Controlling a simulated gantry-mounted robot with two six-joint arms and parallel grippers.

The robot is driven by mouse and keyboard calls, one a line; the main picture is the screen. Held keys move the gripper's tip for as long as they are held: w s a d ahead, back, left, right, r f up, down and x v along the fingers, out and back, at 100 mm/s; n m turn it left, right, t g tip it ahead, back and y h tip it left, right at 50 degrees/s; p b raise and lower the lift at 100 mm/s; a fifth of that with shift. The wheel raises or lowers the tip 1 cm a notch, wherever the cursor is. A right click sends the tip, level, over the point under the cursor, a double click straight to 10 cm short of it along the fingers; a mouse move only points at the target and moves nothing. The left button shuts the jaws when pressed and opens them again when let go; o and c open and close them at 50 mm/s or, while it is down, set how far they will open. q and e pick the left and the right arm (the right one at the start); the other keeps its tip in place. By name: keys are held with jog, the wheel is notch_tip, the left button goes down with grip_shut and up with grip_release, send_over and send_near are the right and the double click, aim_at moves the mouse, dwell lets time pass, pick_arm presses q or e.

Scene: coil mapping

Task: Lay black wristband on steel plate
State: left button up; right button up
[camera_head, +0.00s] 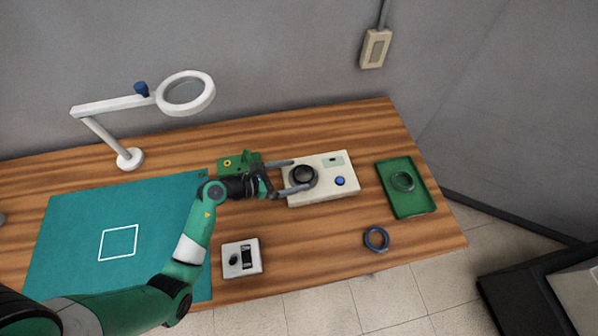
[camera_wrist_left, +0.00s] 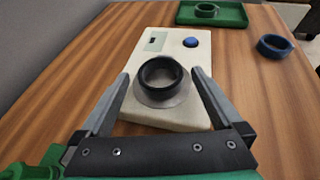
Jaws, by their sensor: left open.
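The black wristband (camera_head: 303,175) lies on the round steel plate (camera_wrist_left: 144,98) of a cream-coloured device (camera_head: 334,185). In the left wrist view the wristband (camera_wrist_left: 160,73) sits flat, with part of the plate showing around it. My left gripper (camera_head: 291,175) is open, with one finger on each side of the wristband. In the left wrist view a gap shows between each finger and the band. The near part of the plate is visible between the fingers. My right gripper is not in view.
A green tray (camera_head: 421,206) with a dark green ring (camera_head: 402,181) lies right of the device. A blue ring (camera_head: 376,239) lies in front. A white box (camera_head: 241,266), teal mat (camera_head: 70,235) and magnifier lamp (camera_head: 127,157) are also on the table (camera_head: 318,257).

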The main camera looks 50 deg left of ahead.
pick_arm(q)
jog(key=p+v, duration=0.1)
jog(key=v, duration=0.8)
jog(key=shift+s+p, duration=0.25)
jog(key=shift+p, duration=0.15)
jog(key=shift+r, duration=0.15)
